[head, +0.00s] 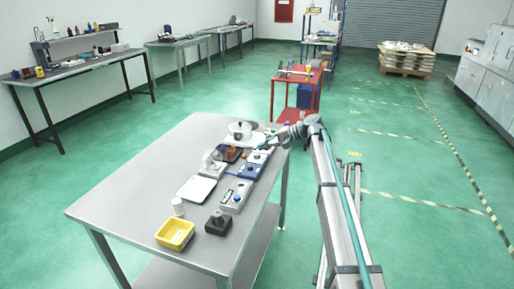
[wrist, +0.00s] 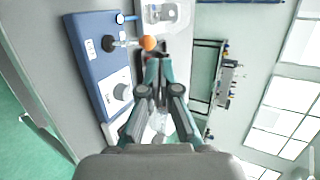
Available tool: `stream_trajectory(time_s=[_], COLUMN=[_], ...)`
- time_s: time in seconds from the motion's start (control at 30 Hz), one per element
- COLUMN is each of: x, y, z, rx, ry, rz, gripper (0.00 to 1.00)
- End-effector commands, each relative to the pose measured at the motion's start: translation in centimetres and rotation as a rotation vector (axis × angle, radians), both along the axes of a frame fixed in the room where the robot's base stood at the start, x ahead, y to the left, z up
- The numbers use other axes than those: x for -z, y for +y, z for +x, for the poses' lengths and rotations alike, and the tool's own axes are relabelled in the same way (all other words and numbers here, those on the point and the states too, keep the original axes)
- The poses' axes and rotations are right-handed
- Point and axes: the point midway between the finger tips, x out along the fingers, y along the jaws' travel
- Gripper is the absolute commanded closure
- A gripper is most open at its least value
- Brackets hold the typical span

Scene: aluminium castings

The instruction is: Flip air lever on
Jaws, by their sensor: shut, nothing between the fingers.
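A blue panel box (wrist: 90,70) fills the left of the wrist view. A lever with an orange ball end (wrist: 148,43) sticks out from a black pivot on its face, pointing right in that view.
The grey table (head: 120,205) also holds a yellow bin (head: 174,234), a dark block with a knob (head: 217,223), a white tray (head: 196,189), a grey control box (head: 235,197) and a pot (head: 240,130). A red cart (head: 297,92) stands behind. The table's near left is clear.

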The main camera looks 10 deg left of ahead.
Motion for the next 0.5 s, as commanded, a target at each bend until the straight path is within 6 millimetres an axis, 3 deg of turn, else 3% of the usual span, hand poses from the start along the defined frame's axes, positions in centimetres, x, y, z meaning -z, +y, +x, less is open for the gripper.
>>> stream_trajectory(time_s=[0.3, 0.5], x=[-3.6, -5.0], y=[-5.4, -7.3], z=[0.6, 0.7], rx=[0.003, 0.001], ry=[-0.003, -0.002], rz=[0.001, 0.001], gripper=[1.00, 1.00])
